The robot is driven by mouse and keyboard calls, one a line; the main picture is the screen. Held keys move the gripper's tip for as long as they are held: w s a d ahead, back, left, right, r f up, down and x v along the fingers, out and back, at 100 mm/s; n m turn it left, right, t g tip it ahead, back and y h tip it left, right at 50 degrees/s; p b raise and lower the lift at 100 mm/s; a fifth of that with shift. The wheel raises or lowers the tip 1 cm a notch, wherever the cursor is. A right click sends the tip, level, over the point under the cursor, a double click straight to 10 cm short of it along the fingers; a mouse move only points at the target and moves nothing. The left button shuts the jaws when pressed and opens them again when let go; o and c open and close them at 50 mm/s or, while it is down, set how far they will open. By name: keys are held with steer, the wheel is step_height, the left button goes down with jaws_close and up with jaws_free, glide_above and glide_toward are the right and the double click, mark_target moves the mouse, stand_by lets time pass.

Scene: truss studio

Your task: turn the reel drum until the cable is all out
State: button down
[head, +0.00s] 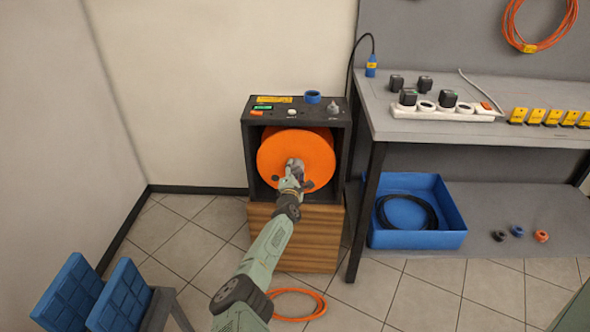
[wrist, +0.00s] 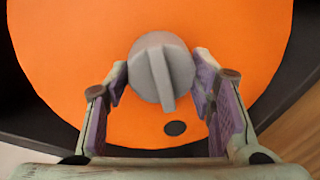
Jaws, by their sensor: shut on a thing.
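The orange reel drum (head: 287,150) sits upright in a dark open-fronted box (head: 250,145) on a wooden stand. The drum's face fills much of the wrist view (wrist: 60,60). A round grey knob with a raised ridge (wrist: 160,70) stands out from this face, with a dark round hole (wrist: 175,128) just below it. My gripper (head: 294,168) is shut on the knob, one finger on each side, as the wrist view also shows (wrist: 160,85). Orange cable (head: 297,290) lies in loops on the floor before the stand. How much cable remains on the drum is hidden.
To the right, a grey bench (head: 420,122) carries a power strip (head: 445,110); a blue tray (head: 455,212) with black cable is below. Blue folded seats (head: 90,295) stand front left.

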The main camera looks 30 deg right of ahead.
steer(key=shift+w+r+m+p, duration=0.1)
steer(key=shift+r+m+p, duration=0.15)
steer(key=shift+m+p, duration=0.5)
steer(key=shift+m, duration=0.25)
steer(key=c, duration=0.7)
jaws_free()
steer(key=shift+f, duration=0.15)
steer(key=shift+f, duration=0.1)
steer(key=shift+s+a+f, duration=0.2)
steer(key=shift+s+a, duration=0.1)
steer(key=shift+s, duration=0.4)
steer(key=v, duration=0.6)
steer(key=shift+r, duration=0.35)
